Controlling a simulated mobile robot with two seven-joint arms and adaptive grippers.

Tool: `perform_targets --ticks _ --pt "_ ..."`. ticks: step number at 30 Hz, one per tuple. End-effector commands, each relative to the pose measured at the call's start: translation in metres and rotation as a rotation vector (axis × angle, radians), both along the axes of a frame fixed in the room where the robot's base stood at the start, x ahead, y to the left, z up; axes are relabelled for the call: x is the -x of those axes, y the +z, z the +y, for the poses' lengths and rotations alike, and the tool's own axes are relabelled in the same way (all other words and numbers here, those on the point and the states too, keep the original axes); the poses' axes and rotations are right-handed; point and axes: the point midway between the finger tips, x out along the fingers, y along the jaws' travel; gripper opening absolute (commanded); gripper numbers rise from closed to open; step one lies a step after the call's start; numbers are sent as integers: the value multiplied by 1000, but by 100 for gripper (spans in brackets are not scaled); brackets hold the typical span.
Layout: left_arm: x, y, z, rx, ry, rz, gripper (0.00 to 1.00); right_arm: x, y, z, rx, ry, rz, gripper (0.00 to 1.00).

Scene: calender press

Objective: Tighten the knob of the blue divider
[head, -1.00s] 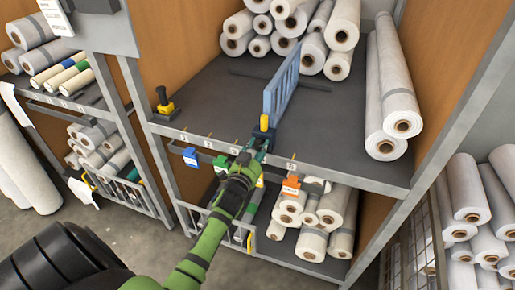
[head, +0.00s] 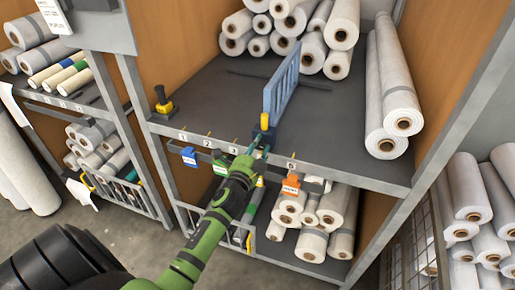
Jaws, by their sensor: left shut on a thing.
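The blue divider (head: 281,84) stands upright on the dark shelf (head: 215,103), running back from the shelf's front edge. At its front end is a dark clamp with a yellow part (head: 264,121) on top. My left gripper (head: 261,142) comes up from below in front of this clamp. Its fingers are closed together at the clamp's front, on the divider's knob. The knob itself is mostly hidden by the fingers, and its exact seating cannot be made out. My right gripper is not in view.
A black and yellow clamp (head: 162,104) stands at the shelf's left front corner. White rolls (head: 290,35) lie at the back, and tall rolls (head: 394,85) lie at the right.

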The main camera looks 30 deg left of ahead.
Motion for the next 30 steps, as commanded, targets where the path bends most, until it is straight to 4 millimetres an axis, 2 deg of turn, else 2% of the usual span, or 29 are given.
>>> perform_targets --ticks 1,18,30 --pt "-2 6 -1 -51 -6 -4 4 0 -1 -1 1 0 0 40" --pt "-2 5 0 -573 -1 125 3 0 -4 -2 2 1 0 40" --pt "-1 3 1 -846 2 195 3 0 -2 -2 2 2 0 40"
